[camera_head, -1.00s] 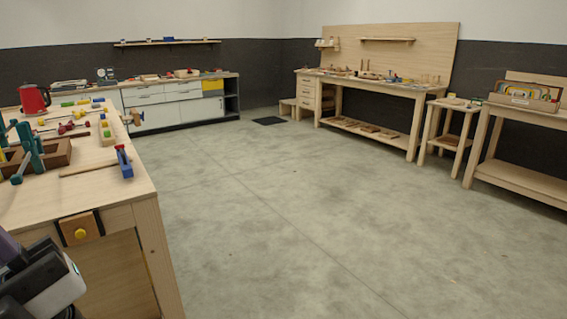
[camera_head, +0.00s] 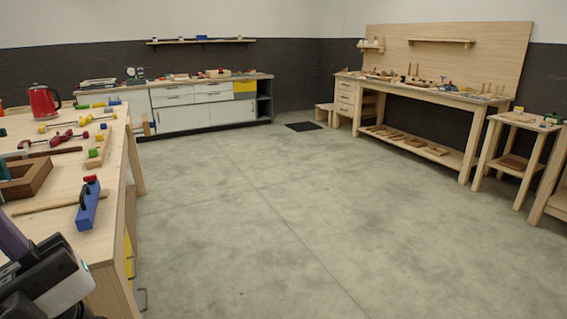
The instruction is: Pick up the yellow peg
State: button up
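I cannot tell for sure which thing is the yellow peg. Small yellow pieces lie among the toys on the wooden table at the left (camera_head: 150,170). One is a yellow-ended piece (camera_head: 42,128) near the red kettle, and another yellow piece (camera_head: 82,121) lies to its right. A small yellow thing (camera_head: 518,110) also stands on the small table at the far right. All are too small to make out well. Part of my own arm shows in the bottom left corner, beside the left table. No gripper fingers show.
A blue toolbox-like piece (camera_head: 88,205) and a wooden stick (camera_head: 55,202) lie near the left table's edge. A red kettle (camera_head: 42,102) stands farther back. White cabinets (camera_head: 180,115) line the back wall. A workbench (camera_head: 425,95) stands right. The middle floor (camera_head: 270,210) is clear.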

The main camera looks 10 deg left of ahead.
aim_at(99, 137)
jog(key=i+l+u, duration=0.15)
jog(key=i+u, duration=0.25)
jog(key=i+l+u, duration=0.35)
jog(key=i, duration=0.15)
jog(key=i+l+u, duration=0.3)
jog(key=u, duration=0.15)
jog(key=i+l+u, duration=0.25)
jog(key=l+u, duration=0.15)
jog(key=i+l+u, duration=0.25)
jog(key=l, duration=0.15)
jog(key=l+u, duration=0.2)
jog(key=l, duration=0.2)
jog(key=i+l+u, duration=0.25)
jog(key=l, duration=0.25)
jog(key=k+j, duration=0.05)
jog(key=k, duration=0.05)
